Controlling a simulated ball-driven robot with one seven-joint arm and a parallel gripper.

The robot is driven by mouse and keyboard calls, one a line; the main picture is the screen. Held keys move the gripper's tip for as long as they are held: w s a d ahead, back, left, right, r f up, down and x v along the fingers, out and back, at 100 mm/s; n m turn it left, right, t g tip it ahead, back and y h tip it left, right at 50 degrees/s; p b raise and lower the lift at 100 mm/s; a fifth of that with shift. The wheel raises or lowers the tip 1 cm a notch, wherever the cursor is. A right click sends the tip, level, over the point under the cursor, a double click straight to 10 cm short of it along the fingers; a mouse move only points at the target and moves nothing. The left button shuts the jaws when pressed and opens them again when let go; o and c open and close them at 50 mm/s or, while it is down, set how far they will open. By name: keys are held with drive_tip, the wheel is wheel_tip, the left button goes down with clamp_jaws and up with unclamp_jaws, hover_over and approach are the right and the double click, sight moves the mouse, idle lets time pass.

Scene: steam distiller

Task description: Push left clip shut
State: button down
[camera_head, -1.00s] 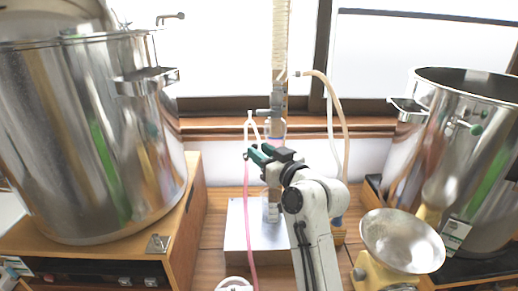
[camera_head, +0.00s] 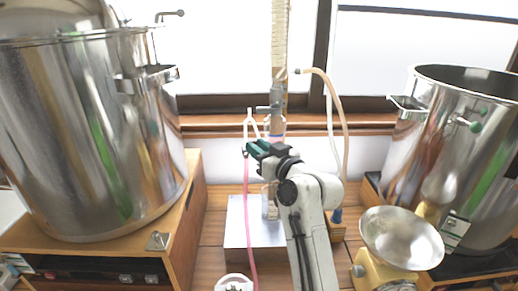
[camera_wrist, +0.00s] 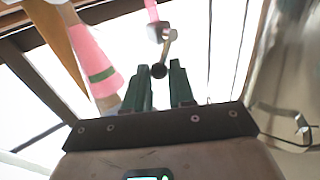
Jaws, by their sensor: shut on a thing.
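The left clip is a small pale clamp (camera_wrist: 158,32) on a pink hose (camera_wrist: 151,10), with a thin brass-coloured lever ending in a dark round knob (camera_wrist: 159,71). My gripper (camera_wrist: 160,82) has its dark green fingers on either side of this knob, shut on it; the exact contact is hard to see. In the head view my gripper (camera_head: 255,147) is at the top of the hanging pink hose (camera_head: 248,200). The clip is small and dark there, so its closure cannot be read.
A large steel pot (camera_head: 80,130) stands at left on a wooden stand (camera_head: 192,215). Another pot (camera_head: 455,140) stands at right behind a scale with a metal bowl (camera_head: 400,238). A glass column (camera_head: 277,128) and tan hose (camera_head: 342,130) are just behind my gripper.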

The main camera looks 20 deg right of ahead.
drive_tip(key=shift+s+d+f+m+t+b, duration=0.15)
drive_tip(key=shift+f+m+t+b, duration=0.3)
drive_tip(key=shift+b, duration=0.45)
drive_tip(key=shift+d+f+m+t+b, duration=0.15)
drive_tip(key=shift+m+t+b, duration=0.1)
drive_tip(key=shift+m+b, duration=0.55)
drive_tip(key=c, duration=1.3)
unclamp_jaws()
drive_tip(key=shift+o, duration=0.2)
drive_tip(key=shift+s, duration=0.1)
drive_tip(key=b+v, duration=0.1)
drive_tip(key=v, duration=0.9)
drive_tip(key=shift+s+d+b, duration=0.15)
drive_tip(key=shift+s+b, duration=0.15)
drive_tip(key=shift+f, duration=0.1)
